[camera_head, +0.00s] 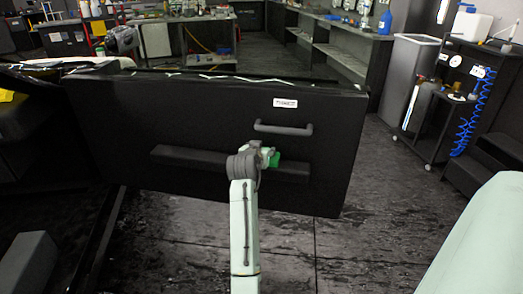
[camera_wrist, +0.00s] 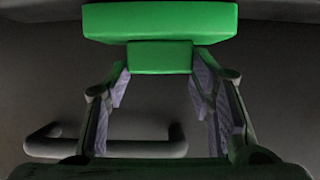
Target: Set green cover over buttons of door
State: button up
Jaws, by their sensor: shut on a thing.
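The green cover (camera_wrist: 160,20) is at the top of the wrist view, a wide bright block with a narrower stem. My gripper (camera_wrist: 158,76) is shut on that stem, one finger at each side. In the head view a small green part of the cover (camera_head: 275,160) shows at the right of my gripper (camera_head: 266,154). The black door (camera_head: 110,120) stands in front of me. My gripper is before its long armrest ledge (camera_head: 190,157), below the grey handle (camera_head: 284,129). I cannot make out the buttons; contact between cover and door cannot be told.
The door handle (camera_wrist: 60,147) also shows low in the wrist view, behind the fingers. A white label (camera_head: 285,103) is on the upper door. A tool cart (camera_head: 436,125) with a blue coiled hose stands at right. Dark floor (camera_head: 375,190) lies open right of the door.

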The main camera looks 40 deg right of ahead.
jog(key=shift+f, duration=0.3)
jog(key=o, duration=1.3)
jog(key=shift+c, duration=0.2)
jog(key=shift+a, duration=0.1)
jog(key=v, duration=1.2)
